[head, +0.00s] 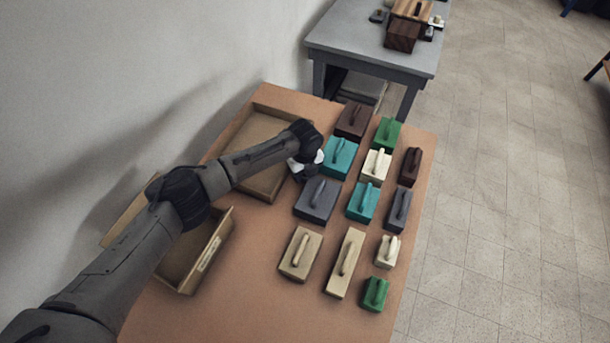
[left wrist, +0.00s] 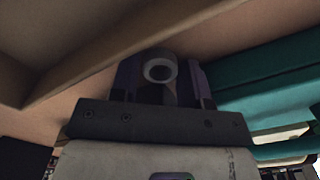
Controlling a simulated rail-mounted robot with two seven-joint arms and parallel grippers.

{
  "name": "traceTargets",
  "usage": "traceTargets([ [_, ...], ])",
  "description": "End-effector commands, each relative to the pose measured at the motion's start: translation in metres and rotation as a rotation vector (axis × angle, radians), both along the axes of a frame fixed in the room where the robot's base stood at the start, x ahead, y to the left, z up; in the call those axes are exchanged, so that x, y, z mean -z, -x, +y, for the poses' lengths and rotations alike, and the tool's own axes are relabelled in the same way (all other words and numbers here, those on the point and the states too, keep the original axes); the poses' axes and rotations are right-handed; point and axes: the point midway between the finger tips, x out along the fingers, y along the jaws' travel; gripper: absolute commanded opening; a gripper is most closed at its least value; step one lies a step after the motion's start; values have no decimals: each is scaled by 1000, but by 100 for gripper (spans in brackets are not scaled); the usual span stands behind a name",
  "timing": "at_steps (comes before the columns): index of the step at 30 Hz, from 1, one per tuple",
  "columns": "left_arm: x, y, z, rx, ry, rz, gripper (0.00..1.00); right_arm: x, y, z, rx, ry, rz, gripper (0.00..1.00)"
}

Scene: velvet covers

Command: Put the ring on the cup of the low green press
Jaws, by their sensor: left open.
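My left gripper (head: 302,173) is low over the table, between the large open tray and the teal and grey handled blocks. In the left wrist view its two fingers stand apart, with a small pale ring (left wrist: 172,69) between them. I cannot tell whether either finger touches the ring. The ring is hidden in the head view. Two green handled blocks show: one at the far end (head: 387,133) and a smaller one at the near right (head: 375,293). No cup is distinguishable, and I cannot tell which green thing is the low press. My right gripper is not in view.
Several handled blocks in brown, teal, cream and grey stand in rows on the tabletop (head: 245,300). The large tray (head: 223,139) and a smaller open box (head: 228,222) are at the left. A grey table (head: 345,40) with wooden boxes stands beyond.

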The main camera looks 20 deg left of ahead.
Motion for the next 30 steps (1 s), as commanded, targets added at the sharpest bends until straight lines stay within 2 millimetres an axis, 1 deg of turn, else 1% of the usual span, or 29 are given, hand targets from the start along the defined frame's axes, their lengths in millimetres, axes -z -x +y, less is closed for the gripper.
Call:
traceTargets([
  [5,0,0,0,0,0,0,42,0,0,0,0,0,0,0],
  [15,0,0,0,0,0,0,11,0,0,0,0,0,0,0],
  [16,0,0,0,0,0,0,9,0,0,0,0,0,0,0],
  [20,-1,0,0,0,0,0,9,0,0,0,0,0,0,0],
  [23,-5,0,0,0,0,0,9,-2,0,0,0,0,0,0],
  [26,-18,-1,0,1,0,-1,9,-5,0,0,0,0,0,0],
  [30,-43,-1,0,2,1,-3,9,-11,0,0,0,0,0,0],
])
